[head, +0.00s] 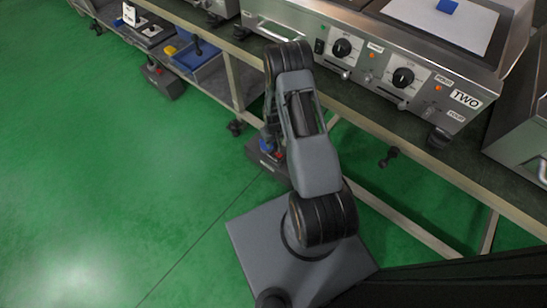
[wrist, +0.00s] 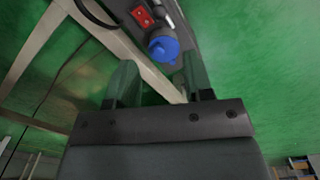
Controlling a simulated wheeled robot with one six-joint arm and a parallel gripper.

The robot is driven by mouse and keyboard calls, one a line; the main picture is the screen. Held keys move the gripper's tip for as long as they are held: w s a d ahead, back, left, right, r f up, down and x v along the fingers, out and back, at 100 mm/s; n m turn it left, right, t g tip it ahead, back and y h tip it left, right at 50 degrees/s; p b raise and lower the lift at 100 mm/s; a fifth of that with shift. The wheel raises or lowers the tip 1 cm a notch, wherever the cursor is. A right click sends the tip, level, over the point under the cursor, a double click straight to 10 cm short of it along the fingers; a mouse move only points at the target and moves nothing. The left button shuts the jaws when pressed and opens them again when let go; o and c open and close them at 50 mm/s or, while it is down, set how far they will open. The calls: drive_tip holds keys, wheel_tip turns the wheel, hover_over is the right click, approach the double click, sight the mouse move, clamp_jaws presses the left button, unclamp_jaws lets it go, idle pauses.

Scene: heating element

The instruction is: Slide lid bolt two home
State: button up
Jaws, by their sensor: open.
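A steel appliance with a plate reading TWO (head: 466,99) stands on the bench in the head view. Its front has black knobs (head: 403,78), orange lamps and small levers below the knobs. I cannot tell which part, if any, is lid bolt two. My gripper (wrist: 158,70) shows in the wrist view, with two greenish fingers apart and nothing seen between them. Beyond the fingers is a blue round connector (wrist: 163,46) on a dark box with a red switch (wrist: 142,17). In the head view my gripper is not clearly seen behind my arm.
The bench (head: 423,153) has a metal frame with legs below. A white sheet (head: 443,22) with a blue piece (head: 447,6) lies on the appliance. Another steel unit (head: 522,130) stands at right. A blue tray (head: 195,62) sits at far left. Green floor is clear at left.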

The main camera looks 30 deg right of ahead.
sight(274, 155)
wheel_tip(274, 155, down, 12)
drive_tip(key=b, duration=0.4)
drive_tip(key=shift+f, duration=0.2)
clamp_jaws()
idle(0.3)
